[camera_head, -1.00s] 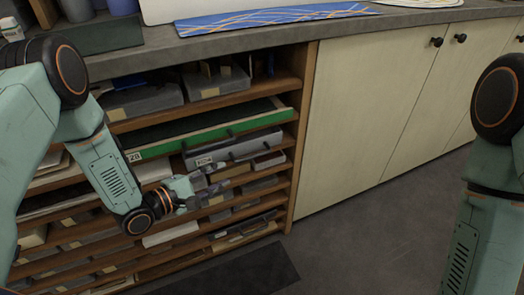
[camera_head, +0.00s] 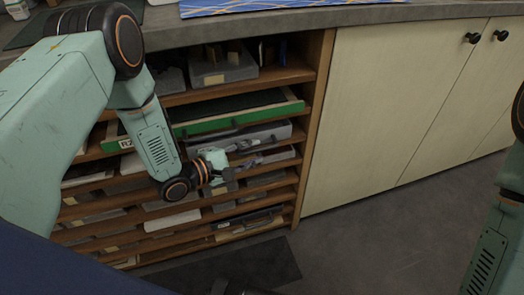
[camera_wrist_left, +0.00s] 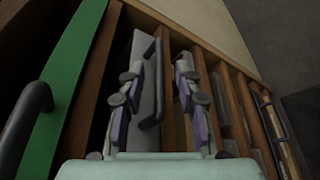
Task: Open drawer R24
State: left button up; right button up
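A grey drawer (camera_head: 275,131) sits in the wooden rack below a green-fronted drawer. Its label is hidden behind my left arm in the head view. In the left wrist view the grey drawer front (camera_wrist_left: 143,75) carries a dark bar handle (camera_wrist_left: 159,85). My right gripper is out of view.
The green drawer (camera_head: 240,114) sticks out slightly above; its handle (camera_wrist_left: 25,108) shows in the left wrist view. Several narrow shelves lie below, one with a black drawer (camera_head: 245,218). Pale cupboard doors (camera_head: 385,110) stand right. Open floor (camera_head: 400,235) lies in front.

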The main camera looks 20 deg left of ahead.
aim_at(257, 151)
pick_arm(q)
jog(key=shift+b+x, duration=0.4)
jog(key=shift+x, duration=1.2)
grip_shut()
